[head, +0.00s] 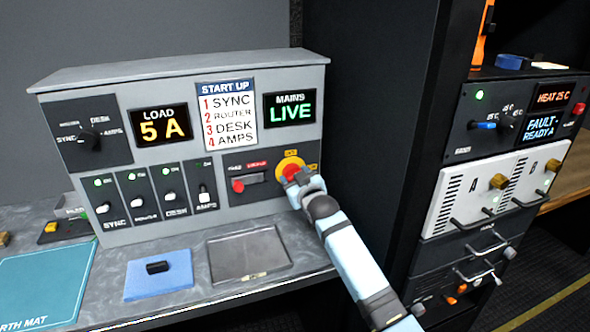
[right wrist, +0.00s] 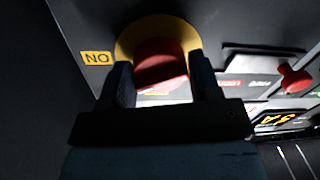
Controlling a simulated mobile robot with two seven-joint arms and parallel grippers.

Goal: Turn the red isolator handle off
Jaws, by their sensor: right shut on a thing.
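The red isolator handle (head: 291,170) sits on a round yellow plate (head: 284,162) at the lower right of the grey panel (head: 190,75). In the right wrist view the red handle (right wrist: 160,64) stands between my two dark fingers, with an orange label reading ON, seen upside down, beside the yellow plate. My right gripper (head: 298,178) is at the panel and shut on the handle. It partly hides the handle and the plate. The mains display (head: 290,109) reads LIVE in green. My left gripper is not in view.
A second red knob (head: 238,185) is just left of the handle. Several breaker switches line the panel's lower left. An empty grey tray (head: 290,262) and a blue pad (head: 135,290) with a black piece lie on the counter. A dark rack wall stands close on the right.

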